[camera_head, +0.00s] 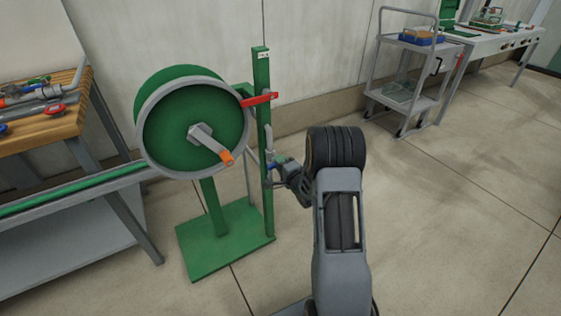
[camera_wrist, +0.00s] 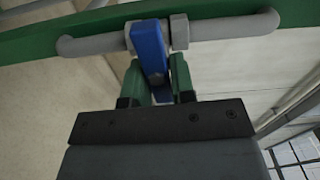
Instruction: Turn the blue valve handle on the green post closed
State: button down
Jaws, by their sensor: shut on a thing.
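The green post (camera_head: 262,125) stands upright beside a large green reel. The blue valve handle (camera_wrist: 150,50) sits on a grey pipe (camera_wrist: 215,30) that runs along the post, which crosses the top of the wrist view (camera_wrist: 290,14). In that view the handle points across the pipe, towards my gripper (camera_wrist: 160,78). The two green fingers are shut on the handle, one on each side; its lower end is partly hidden between them. In the head view my gripper (camera_head: 277,167) reaches the post from the right at mid height, and only a bit of blue shows there.
A red handle (camera_head: 260,99) sticks out from the post above my gripper. The reel (camera_head: 180,118) with its orange-tipped crank is close on the left. A wooden bench (camera_head: 45,130) with tools stands far left, a grey cart (camera_head: 405,80) back right. Floor on the right is clear.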

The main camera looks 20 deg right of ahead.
jog(key=shift+f+m, duration=0.1)
jog(key=shift+m, duration=0.2)
dwell(0.4)
jog(key=c, duration=1)
grip_release()
jog(key=shift+c, duration=0.2)
jog(key=s+d+p, duration=0.1)
jog(key=s+p, duration=0.1)
jog(key=s, duration=1.1)
jog(key=shift+s+d+p, duration=0.25)
jog(key=shift+s+p, duration=0.05)
jog(key=shift+s, duration=0.1)
